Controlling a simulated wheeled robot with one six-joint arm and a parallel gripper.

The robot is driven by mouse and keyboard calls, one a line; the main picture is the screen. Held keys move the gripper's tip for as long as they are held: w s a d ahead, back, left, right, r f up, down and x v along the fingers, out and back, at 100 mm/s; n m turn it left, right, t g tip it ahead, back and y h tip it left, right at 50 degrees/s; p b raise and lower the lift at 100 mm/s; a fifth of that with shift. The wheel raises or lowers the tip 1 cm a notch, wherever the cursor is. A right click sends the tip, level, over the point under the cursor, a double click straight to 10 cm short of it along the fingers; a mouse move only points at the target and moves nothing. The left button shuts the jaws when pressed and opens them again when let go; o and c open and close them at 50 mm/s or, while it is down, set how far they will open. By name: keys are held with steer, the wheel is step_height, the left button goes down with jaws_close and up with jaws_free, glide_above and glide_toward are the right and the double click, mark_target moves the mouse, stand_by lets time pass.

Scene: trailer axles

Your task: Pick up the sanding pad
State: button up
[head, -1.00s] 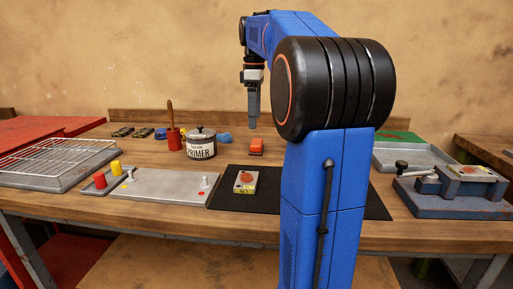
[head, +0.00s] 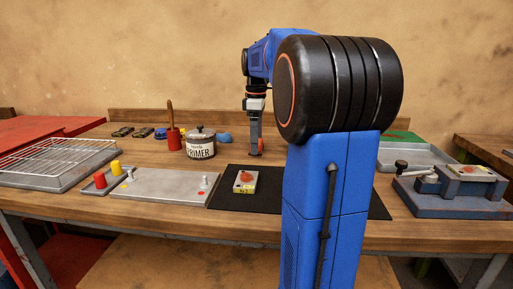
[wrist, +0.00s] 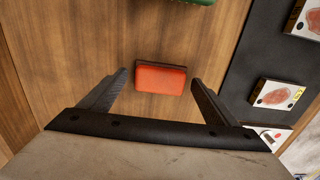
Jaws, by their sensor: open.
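The sanding pad is an orange-red block with a dark edge (wrist: 160,78). It lies flat on the wooden bench top, behind the black mat as the head view shows it. My gripper (wrist: 160,80) is open and empty, with its two dark fingers at the left and right of the pad in the wrist view. Gaps of bare wood show between the pad and each finger. In the head view my gripper (head: 256,151) is down at the pad's place and largely hides it. I cannot tell the exact height of the fingertips.
The black mat (wrist: 244,88) lies close by, with small boxes (wrist: 277,94) on it. A primer can (head: 201,146) and a red pot with a handle (head: 174,138) stand left of my gripper. A green thing (wrist: 190,2) shows at the wrist view's top edge.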

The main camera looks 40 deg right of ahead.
steer(key=c, duration=1.1)
steer(key=shift+r, duration=0.1)
steer(key=shift+c, duration=0.2)
step_height(320, 180, up, 10)
